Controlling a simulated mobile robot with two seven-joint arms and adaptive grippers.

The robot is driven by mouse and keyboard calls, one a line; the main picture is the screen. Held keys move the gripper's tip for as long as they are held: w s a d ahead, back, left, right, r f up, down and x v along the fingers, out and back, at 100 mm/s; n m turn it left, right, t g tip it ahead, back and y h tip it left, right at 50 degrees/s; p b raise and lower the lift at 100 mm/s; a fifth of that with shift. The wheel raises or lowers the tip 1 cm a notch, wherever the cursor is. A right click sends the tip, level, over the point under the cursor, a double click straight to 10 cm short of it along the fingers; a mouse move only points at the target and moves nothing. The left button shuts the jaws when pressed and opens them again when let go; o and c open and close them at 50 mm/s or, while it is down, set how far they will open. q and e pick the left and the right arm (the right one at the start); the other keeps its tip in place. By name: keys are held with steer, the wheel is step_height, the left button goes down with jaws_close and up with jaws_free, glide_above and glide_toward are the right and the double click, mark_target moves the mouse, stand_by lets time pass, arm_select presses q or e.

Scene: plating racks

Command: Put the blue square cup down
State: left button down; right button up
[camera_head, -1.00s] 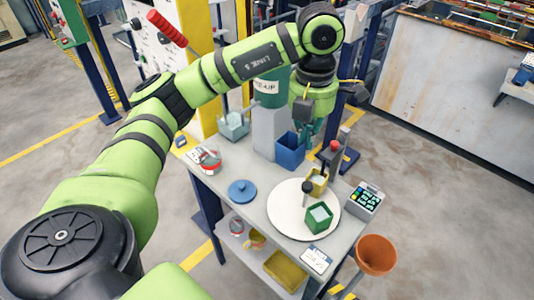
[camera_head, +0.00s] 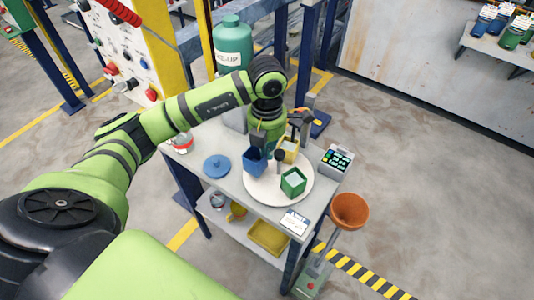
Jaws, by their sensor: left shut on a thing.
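The blue square cup (camera_head: 254,165) is in the grasp of my left gripper (camera_head: 262,147), which comes down from above and is shut on it. The cup is at the upper left edge of the white round plate (camera_head: 262,195) and looks slightly tilted. I cannot tell whether its base touches the plate. A green square cup (camera_head: 293,181) and a yellow square cup (camera_head: 289,150) stand on the plate. My right gripper is not in view.
A blue round lid (camera_head: 217,166) lies left of the plate. A keypad box (camera_head: 337,158) is to its right and a white card (camera_head: 294,221) in front. A green canister (camera_head: 233,46) stands behind.

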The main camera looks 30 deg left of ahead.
mark_target(267, 165)
arm_select(q)
step_height(267, 165, down, 3)
steer(key=shift+p, duration=0.35)
steer(key=shift+f+b, duration=0.2)
steer(key=shift+b, duration=0.1)
steer(key=c, duration=1.4)
jaws_free()
steer(key=shift+c, duration=0.2)
